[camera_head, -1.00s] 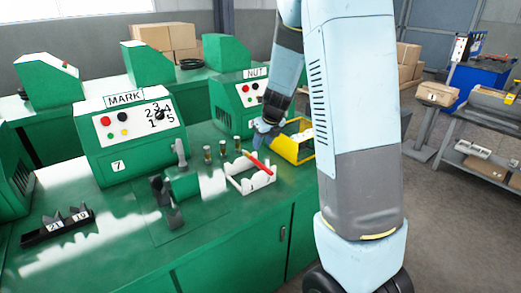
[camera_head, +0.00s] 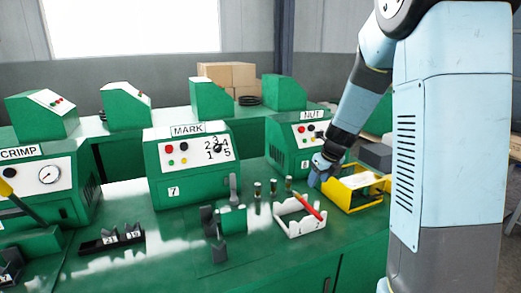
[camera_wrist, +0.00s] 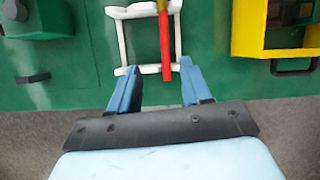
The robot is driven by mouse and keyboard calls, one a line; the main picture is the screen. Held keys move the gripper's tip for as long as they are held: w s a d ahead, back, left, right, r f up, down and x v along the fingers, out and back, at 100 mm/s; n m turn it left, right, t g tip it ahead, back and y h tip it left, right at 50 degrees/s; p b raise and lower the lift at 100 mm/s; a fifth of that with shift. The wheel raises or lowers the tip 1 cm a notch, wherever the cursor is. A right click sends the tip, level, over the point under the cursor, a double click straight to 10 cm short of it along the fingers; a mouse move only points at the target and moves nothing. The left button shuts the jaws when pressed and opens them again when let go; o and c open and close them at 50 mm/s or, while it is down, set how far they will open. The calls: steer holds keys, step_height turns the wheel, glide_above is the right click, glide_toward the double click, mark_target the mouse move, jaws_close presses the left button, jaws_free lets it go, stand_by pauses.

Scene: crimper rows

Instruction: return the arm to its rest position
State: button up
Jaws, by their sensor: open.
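My arm comes down from the upper right in the head view, and my gripper (camera_head: 318,172) hangs over the green bench near the NUT machine. In the wrist view my gripper (camera_wrist: 158,85) shows two blue fingers spread apart with nothing between them. Beyond the fingertips lies a white rack (camera_wrist: 126,55) with a red-handled tool (camera_wrist: 165,45) across it. In the head view the white rack (camera_head: 296,230) and the red tool (camera_head: 309,208) lie just below and left of my gripper.
A yellow bin (camera_head: 345,195) stands right of the rack. Several small cylinders (camera_head: 273,186) stand left of it. The MARK machine (camera_head: 185,165), CRIMP machine (camera_head: 45,185) and NUT machine (camera_head: 295,145) line the bench. A black holder (camera_head: 110,242) sits at front left.

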steer(key=s+a+r+n, duration=0.3)
steer(key=s+r+n, duration=0.9)
steer(key=s+n, duration=0.35)
steer(key=s+r+n+t+h, duration=0.1)
steer(key=s+r+n, duration=0.3)
steer(key=s+n, duration=1.1)
steer(key=shift+s+n+h, duration=0.25)
steer(key=shift+n+h, duration=0.05)
steer(key=shift+n, duration=0.05)
